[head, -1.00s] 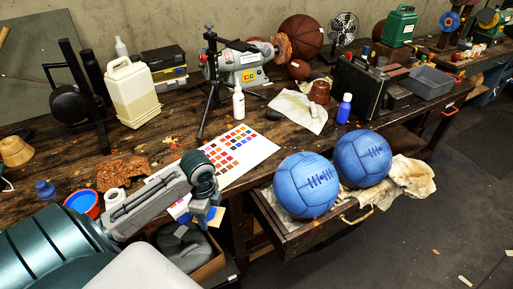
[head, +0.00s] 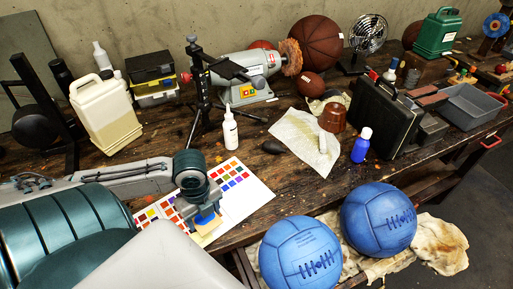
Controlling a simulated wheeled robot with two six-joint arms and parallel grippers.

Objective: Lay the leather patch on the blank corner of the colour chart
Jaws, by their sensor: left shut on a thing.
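The colour chart (head: 257,198) is a white sheet with rows of coloured squares, lying on the workbench left of centre. My left gripper (head: 204,216) points down over the front part of the chart and hides some of it. It is shut on the leather patch (head: 208,229), a small piece showing tan, with blue beside it between the fingers. I cannot tell whether the patch touches the chart. My right gripper is not in view.
Two blue leather balls (head: 300,256) (head: 378,219) rest on a cloth (head: 437,243) in front of the bench. A white bottle (head: 230,130), a tripod (head: 199,95) and a grinder (head: 246,75) stand behind the chart. A pale sheet (head: 300,140) lies to the right.

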